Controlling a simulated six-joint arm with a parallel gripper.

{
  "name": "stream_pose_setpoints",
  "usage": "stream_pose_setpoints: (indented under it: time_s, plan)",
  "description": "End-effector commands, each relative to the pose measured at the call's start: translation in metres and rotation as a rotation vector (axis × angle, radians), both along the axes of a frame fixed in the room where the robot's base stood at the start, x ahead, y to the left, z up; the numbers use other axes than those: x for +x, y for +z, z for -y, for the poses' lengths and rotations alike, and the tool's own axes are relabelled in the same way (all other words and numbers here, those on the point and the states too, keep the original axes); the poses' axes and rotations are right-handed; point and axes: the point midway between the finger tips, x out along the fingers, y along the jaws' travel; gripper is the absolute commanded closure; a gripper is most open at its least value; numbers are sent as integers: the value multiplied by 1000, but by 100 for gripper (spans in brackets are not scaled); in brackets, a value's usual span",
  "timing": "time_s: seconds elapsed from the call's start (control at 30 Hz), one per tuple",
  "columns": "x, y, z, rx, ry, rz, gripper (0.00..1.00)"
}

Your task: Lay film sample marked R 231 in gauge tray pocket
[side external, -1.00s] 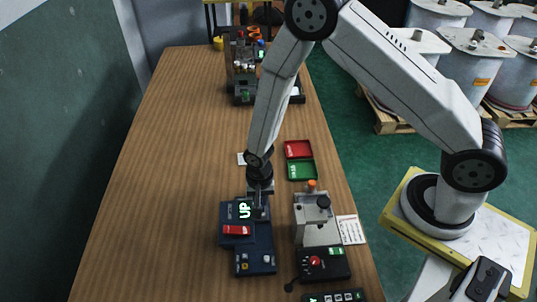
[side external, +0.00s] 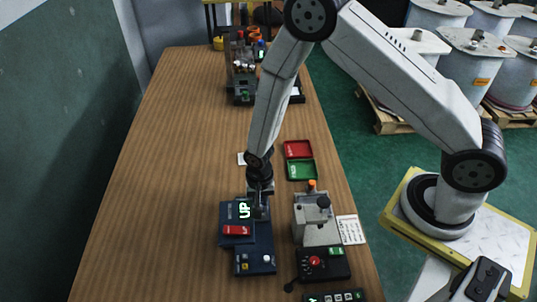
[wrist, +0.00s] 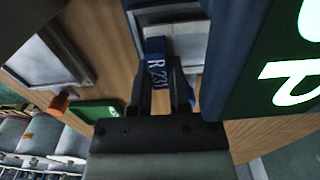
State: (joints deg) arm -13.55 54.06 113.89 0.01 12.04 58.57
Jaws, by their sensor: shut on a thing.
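In the wrist view a blue tab marked R 231 (wrist: 155,68), the handle of the film sample, stands between the fingers of my gripper (wrist: 162,85). The gripper is shut on it. The film itself is hard to make out; a pale framed plate (wrist: 185,45) lies behind the tab. In the side external view my gripper (side external: 258,208) points down at the right part of the dark blue gauge (side external: 226,213), whose display reads UP (side external: 244,210). My fingers hide the sample and the tray pocket there, so I cannot tell whether the sample touches the pocket.
A grey fixture with a black knob (side external: 318,222) stands close right of the gauge. Red (side external: 298,149) and green (side external: 301,170) trays lie behind it. A black control box with a red button (side external: 322,264) is in front. The table's left side (side external: 160,200) is clear.

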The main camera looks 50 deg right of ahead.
Motion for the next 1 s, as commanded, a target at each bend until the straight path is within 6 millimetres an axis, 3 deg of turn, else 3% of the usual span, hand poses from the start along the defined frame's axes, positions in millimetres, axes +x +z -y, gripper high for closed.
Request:
stream_pose_setpoints:
  time_s: [0.83,0.87,0.9,0.97,1.0]
  plan:
    - [0,-4,0,0,0,0,100]
    - [0,-4,0,0,0,0,68]
    - [0,-5,0,0,0,0,55]
    - [0,-4,0,0,0,0,37]
    - [0,-4,0,0,0,0,37]
